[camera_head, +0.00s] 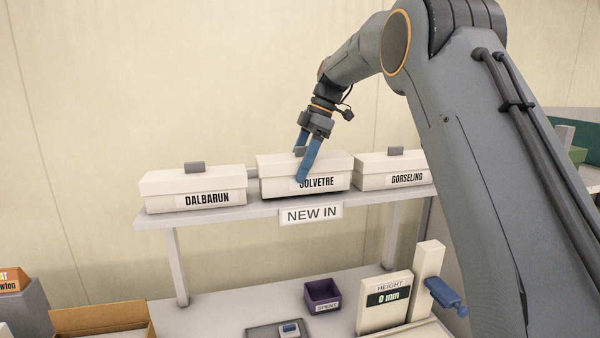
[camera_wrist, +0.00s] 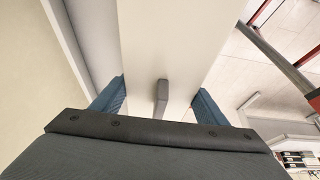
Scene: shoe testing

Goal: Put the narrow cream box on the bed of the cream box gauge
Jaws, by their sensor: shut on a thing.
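A cream lidded box labelled SOLVETRE (camera_head: 270,180) is in the middle of the raised shelf, with a grey tab on its lid. My gripper (camera_head: 304,160) reaches down over it, one blue finger at its front face and the other behind. The cream gauge (camera_head: 384,318) reads HEIGHT 0 mm, with an upright post and blue slider. Its bed (camera_head: 415,333) shows only partly at the bottom edge.
Cream boxes labelled DALBARUN (camera_head: 165,204) and GORSELING (camera_head: 375,182) stand close on either side on the shelf (camera_head: 250,212). Below are a purple SPENT bin (camera_head: 321,294), a grey tray (camera_head: 262,332) and an open cardboard box (camera_head: 100,320). A wall stands behind.

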